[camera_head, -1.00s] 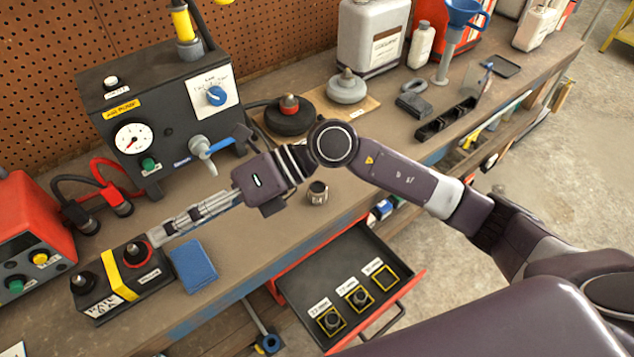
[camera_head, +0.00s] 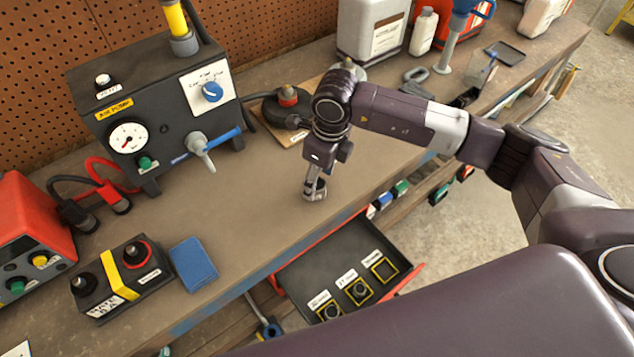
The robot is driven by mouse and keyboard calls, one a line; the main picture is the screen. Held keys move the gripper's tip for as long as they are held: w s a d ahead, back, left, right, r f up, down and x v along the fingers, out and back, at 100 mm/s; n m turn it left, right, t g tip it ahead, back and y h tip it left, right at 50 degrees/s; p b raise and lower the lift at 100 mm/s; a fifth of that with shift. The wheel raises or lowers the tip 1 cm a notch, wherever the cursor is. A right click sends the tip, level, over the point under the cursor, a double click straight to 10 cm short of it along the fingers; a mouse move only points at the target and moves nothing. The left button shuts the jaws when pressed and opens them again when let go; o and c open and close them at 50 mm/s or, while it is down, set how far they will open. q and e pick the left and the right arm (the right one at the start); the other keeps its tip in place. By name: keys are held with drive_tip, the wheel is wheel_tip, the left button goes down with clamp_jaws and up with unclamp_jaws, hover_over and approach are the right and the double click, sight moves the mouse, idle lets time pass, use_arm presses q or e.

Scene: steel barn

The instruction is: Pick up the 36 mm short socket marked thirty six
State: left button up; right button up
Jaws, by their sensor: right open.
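A small metallic socket (camera_head: 315,194) stands on the bench top near its front edge; its marking cannot be read here. My right gripper (camera_head: 314,188) points down right at it, with the fingers reaching to the socket and partly hiding it. The jaws are open, and I cannot tell whether they touch it. An open drawer (camera_head: 345,243) below has three yellow-outlined, labelled places. My left gripper is not in view.
A black control box with a gauge (camera_head: 150,110) stands at the back left. A black and yellow block (camera_head: 122,278) and a blue pad (camera_head: 194,264) lie at left. A black round part (camera_head: 284,108) and a white jug (camera_head: 370,30) stand behind my arm. The bench left of the gripper is clear.

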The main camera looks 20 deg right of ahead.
drive_tip(key=shift+w+a+f, duration=0.1)
drive_tip(key=shift+a+f, duration=0.05)
drive_tip(key=shift+f, duration=0.7)
drive_tip(key=shift+c, duration=0.6)
drive_tip(key=c, duration=1.3)
clamp_jaws()
drive_tip(key=shift+r, duration=0.15)
